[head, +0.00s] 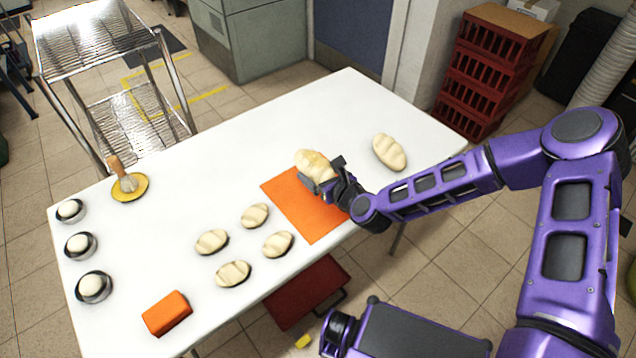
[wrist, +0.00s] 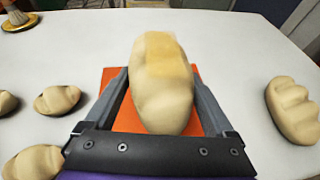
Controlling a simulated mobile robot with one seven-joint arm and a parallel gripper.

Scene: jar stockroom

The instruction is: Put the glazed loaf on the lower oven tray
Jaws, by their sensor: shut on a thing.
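The glazed loaf (head: 312,163) is pale dough with a yellow glazed patch on top. It is over the far part of the orange mat (head: 312,217), and I cannot tell whether it touches the mat. My gripper (head: 322,180) is shut on the loaf; in the wrist view the loaf (wrist: 162,85) sits between the two fingers. The wire rack at the upper left has an upper tray (head: 95,38) and a lower tray (head: 128,122). The lower tray looks empty, and the upper tray partly hides the space above it.
Another loaf (head: 389,152) lies right of the mat. Several small loaves (head: 233,273) lie left of it. A yellow dish with a brush (head: 130,187), small bowls of dough (head: 93,287) and an orange block (head: 167,313) stand at the left. The table's far middle is clear.

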